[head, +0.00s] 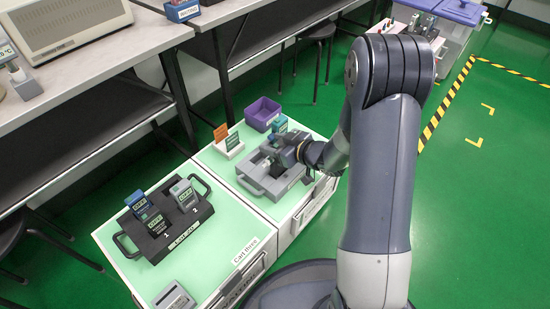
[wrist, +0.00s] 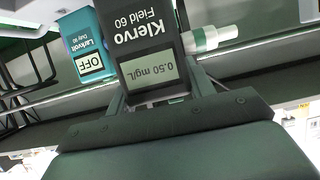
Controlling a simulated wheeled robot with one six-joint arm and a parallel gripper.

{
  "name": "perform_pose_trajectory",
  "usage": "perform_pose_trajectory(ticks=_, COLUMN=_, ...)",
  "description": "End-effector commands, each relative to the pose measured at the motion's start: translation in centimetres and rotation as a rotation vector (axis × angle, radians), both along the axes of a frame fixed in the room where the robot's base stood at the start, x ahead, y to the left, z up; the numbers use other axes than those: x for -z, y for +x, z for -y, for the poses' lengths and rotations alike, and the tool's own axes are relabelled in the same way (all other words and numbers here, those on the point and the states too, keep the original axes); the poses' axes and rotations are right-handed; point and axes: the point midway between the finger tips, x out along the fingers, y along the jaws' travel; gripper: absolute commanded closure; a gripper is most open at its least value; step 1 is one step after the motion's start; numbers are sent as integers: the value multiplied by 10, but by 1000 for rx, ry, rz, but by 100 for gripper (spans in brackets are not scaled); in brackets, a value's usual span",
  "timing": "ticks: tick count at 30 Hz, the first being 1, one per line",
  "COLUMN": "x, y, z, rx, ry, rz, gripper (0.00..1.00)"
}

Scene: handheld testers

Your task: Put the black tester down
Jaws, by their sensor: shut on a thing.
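The black tester (wrist: 155,45) fills the top middle of the wrist view, upside down, marked Klervo Field 60 and reading 0.50 mg/L. A white probe with a green band (wrist: 207,40) is at its side. My gripper (head: 284,150) is shut on it, over the grey tray (head: 264,181) on the right part of the cart. In the head view the gripper mostly hides the tester; I cannot tell whether its foot touches the tray. A blue tester (wrist: 82,45), marked Larkvolt Duty 90 and showing OFF, is close beside it; it also shows in the head view (head: 279,124).
A black tray (head: 160,241) with several grey and dark testers is on the left part of the cart (head: 222,236). A purple bin (head: 262,114) and a white holder with orange and green cards (head: 229,149) stand behind the grey tray. Another device (head: 175,297) lies near the front.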

Motion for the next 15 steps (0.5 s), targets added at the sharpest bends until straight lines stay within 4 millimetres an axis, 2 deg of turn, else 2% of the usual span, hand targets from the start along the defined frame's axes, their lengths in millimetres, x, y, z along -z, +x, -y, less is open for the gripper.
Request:
perform_pose_trajectory(ticks=8, x=37, y=0, z=0, rx=0, ry=0, rz=0, gripper=94)
perform_pose_trajectory(ticks=15, x=36, y=0, z=0, rx=0, ry=0, rz=3, gripper=94)
